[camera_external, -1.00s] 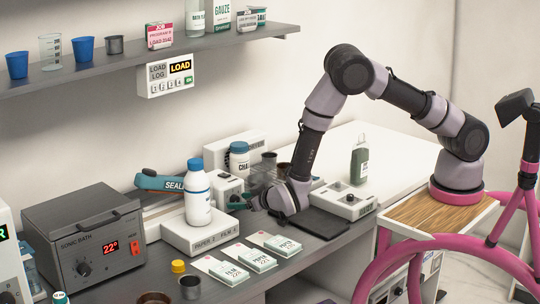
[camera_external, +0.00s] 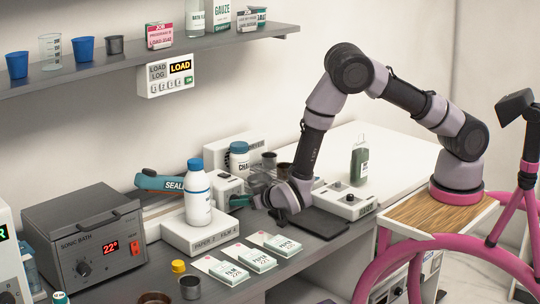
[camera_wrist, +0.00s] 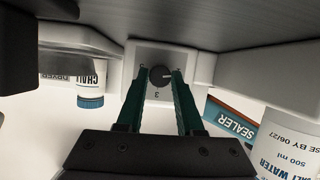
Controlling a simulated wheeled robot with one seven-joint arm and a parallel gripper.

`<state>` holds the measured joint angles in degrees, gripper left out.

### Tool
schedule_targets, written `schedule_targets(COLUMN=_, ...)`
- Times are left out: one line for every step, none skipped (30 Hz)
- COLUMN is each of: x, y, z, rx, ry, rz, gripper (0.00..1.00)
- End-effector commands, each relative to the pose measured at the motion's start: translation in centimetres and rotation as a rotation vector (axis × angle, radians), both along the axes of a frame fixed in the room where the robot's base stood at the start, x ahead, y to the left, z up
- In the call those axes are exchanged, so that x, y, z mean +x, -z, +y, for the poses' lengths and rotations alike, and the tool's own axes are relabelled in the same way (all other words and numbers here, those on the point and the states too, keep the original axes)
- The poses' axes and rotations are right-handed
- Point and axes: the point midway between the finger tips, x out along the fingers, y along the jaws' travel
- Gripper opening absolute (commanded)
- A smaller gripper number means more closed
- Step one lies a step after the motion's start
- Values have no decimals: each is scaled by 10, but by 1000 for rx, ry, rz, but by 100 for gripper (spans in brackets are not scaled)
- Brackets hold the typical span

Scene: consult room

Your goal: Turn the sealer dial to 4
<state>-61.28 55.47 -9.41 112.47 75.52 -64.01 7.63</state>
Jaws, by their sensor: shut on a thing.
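The sealer has a teal lever arm (camera_external: 168,182) and a white box (camera_external: 228,183), between the bottle and my arm. In the wrist view its round dark dial (camera_wrist: 160,76) sits on a pale face plate (camera_wrist: 157,57), with a light mark pointing to the picture's right. A "3" shows just below the dial; the marks at its sides are partly hidden by the fingers. My gripper (camera_wrist: 160,78) has its green fingers on either side of the dial and is shut on it. In the external view my gripper (camera_external: 243,202) reaches the box's front, where the dial is hidden.
A white bottle with a blue cap (camera_external: 198,192) stands on a white scale-like box (camera_external: 200,232), close to my gripper. A chalk jar (camera_external: 239,158) stands behind the sealer box. A white box with a knob (camera_external: 348,200) and a green bottle (camera_external: 359,163) are to the right.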

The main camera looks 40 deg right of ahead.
Motion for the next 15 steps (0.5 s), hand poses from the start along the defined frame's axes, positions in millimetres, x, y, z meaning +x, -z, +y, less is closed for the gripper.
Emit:
schedule_targets(x=0, y=0, z=-1, rx=34, ry=0, rz=1, gripper=0)
schedule_targets(x=0, y=0, z=-1, rx=58, ry=-2, rz=1, gripper=0)
schedule_targets(x=0, y=1, z=-1, rx=93, ry=0, rz=1, gripper=0)
schedule_targets(x=0, y=1, z=-2, rx=120, ry=0, rz=1, gripper=0)
schedule_targets(x=0, y=1, z=-2, rx=146, ry=-2, rz=1, gripper=0)
schedule_targets(x=0, y=1, z=-3, rx=184, ry=-1, rz=1, gripper=0)
schedule_targets(x=0, y=1, z=-3, rx=211, ry=-1, rz=1, gripper=0)
schedule_targets(x=0, y=1, z=-3, rx=241, ry=0, rz=2, gripper=0)
schedule_targets(x=0, y=1, z=-3, rx=278, ry=-2, rz=1, gripper=0)
schedule_targets(x=0, y=1, z=-3, rx=307, ry=-2, rz=1, gripper=0)
schedule_targets(x=0, y=2, z=-3, rx=335, ry=-2, rz=2, gripper=0)
schedule_targets(x=0, y=2, z=-4, rx=373, ry=-1, rz=1, gripper=0)
schedule_targets(x=0, y=2, z=-4, rx=402, ry=-1, rz=2, gripper=0)
schedule_targets(x=0, y=2, z=-4, rx=430, ry=-1, rz=1, gripper=0)
schedule_targets(x=0, y=3, z=-4, rx=469, ry=-1, rz=2, gripper=0)
